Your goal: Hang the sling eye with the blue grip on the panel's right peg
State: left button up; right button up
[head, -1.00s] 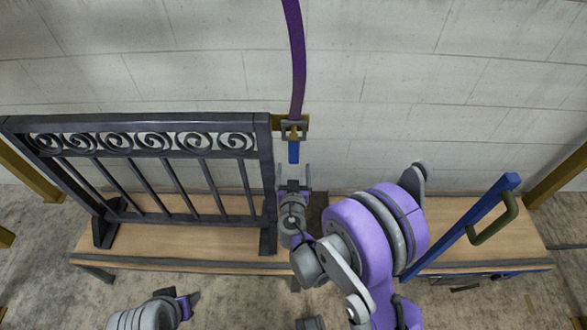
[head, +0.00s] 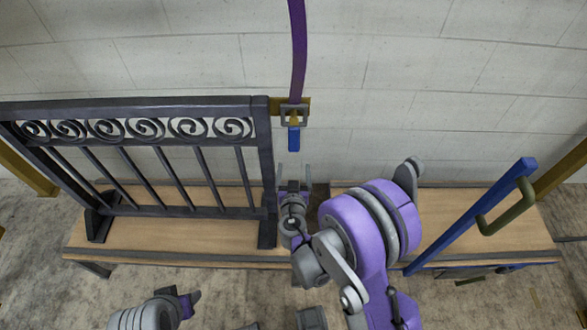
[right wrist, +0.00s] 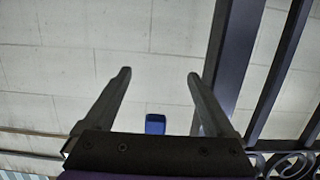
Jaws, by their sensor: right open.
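The sling is a purple strap (head: 298,45) hanging from above, ending in a square metal eye (head: 287,116) with a blue grip (head: 294,140) below it. The eye overlaps a brass-coloured peg bracket (head: 276,104) at the dark panel's (head: 180,103) upper right corner; I cannot tell whether it is around the peg. My right gripper (head: 294,168) is open and empty, below the blue grip in the picture. In the right wrist view, the blue grip (right wrist: 155,124) shows between the spread fingers (right wrist: 158,75), near the palm edge. My left gripper (head: 190,302) is at lower left, its jaws unclear.
The panel stands on a wooden bench (head: 150,235) in front of a pale block wall (head: 400,60). A blue bar (head: 470,220) with a green handle (head: 485,228) stands at the right. My right arm covers the bench's middle right.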

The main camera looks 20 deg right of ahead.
jog(key=shift+s, duration=0.1)
jog(key=f+b+v, duration=0.2)
jog(key=v, duration=0.8)
jog(key=shift+s+a, duration=0.25)
jog(key=shift+s, duration=0.25)
jog(key=shift+d, duration=0.15)
dwell(1.3)
